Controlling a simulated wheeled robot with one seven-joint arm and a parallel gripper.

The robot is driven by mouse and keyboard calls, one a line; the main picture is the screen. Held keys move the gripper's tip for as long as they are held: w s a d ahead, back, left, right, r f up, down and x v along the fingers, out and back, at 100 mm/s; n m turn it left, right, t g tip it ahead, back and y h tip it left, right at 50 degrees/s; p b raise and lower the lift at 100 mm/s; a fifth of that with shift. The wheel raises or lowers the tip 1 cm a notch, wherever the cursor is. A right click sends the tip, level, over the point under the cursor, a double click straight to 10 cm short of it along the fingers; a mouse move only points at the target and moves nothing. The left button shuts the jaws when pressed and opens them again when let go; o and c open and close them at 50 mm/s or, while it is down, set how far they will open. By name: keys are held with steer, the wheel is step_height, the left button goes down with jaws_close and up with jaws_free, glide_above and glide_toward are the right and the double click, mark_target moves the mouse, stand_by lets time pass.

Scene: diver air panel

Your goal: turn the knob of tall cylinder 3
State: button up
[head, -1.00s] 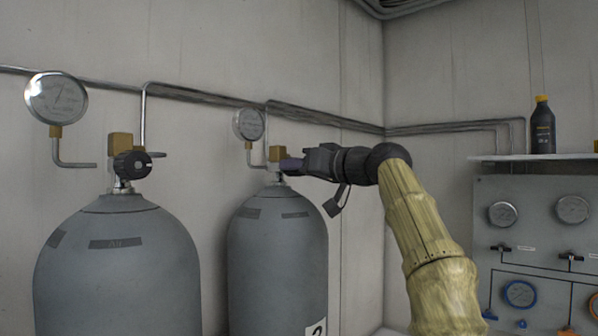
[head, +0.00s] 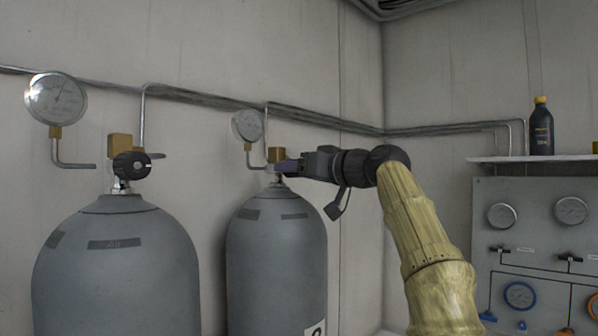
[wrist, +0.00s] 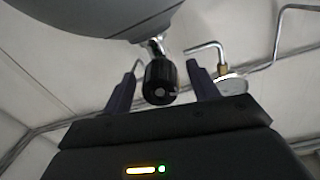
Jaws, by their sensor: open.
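Two tall grey cylinders stand along the wall. The right one (head: 277,262) has a partly cut-off number label low on its front. Its black knob (wrist: 160,80) shows in the wrist view, between the two fingers of my gripper (wrist: 162,82). The gripper is open, with one finger on each side of the knob and a gap showing on both sides. In the head view my gripper (head: 286,167) is at the right cylinder's valve and hides the knob. The brass valve block (head: 276,154) shows just above the fingers.
The left cylinder (head: 115,270) has its own black knob (head: 131,166). Round gauges (head: 248,125) and thin pipes run along the wall behind. At right are a gauge panel (head: 535,240) and a shelf (head: 540,158) with a dark bottle (head: 541,128).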

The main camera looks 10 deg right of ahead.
steer(key=shift+s, duration=0.1)
steer(key=b+v, duration=0.5)
steer(key=v, duration=1.2)
steer(key=shift+b, duration=0.4)
steer(key=shift+d, duration=0.1)
